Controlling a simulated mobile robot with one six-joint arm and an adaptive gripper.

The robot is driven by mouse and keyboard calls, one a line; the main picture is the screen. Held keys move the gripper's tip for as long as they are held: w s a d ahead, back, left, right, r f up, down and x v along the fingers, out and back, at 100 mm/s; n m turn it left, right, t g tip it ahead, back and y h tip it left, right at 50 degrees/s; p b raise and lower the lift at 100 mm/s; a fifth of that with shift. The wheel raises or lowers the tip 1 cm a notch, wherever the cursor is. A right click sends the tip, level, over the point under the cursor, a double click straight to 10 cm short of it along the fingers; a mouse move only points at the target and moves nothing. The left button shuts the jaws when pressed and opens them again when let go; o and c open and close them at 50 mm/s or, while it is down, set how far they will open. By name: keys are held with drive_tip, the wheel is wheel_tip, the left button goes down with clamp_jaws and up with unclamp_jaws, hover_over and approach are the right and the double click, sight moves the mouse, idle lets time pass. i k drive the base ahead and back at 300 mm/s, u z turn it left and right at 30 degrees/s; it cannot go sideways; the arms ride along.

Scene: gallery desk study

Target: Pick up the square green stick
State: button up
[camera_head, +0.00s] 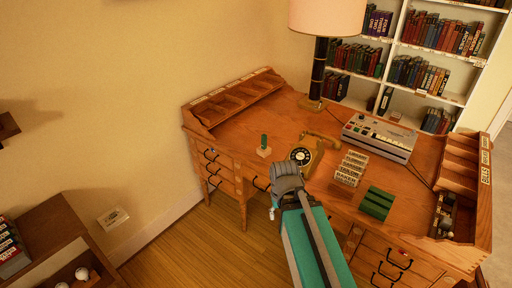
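A small green stick (264,141) stands upright at the front left of the wooden desk (235,137). Its lower end meets a small pale block (264,153); I cannot tell whether it sits in it or on it. My gripper (285,172) is at the desk's front edge, to the right of and nearer than the stick, and apart from it in the picture. The gripper is seen from behind and its fingers are hard to make out, so its opening does not show.
A rotary telephone (303,155) stands right of the stick. Pale labelled blocks (351,168), a ridged green block (377,203) and a grey machine (379,137) lie further right. A lamp (320,70) stands behind. The desk left of the stick is clear.

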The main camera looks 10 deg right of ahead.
sight(263, 137)
drive_tip(key=z, duration=0.15)
drive_tip(key=i, duration=0.9)
drive_tip(key=u, duration=0.05)
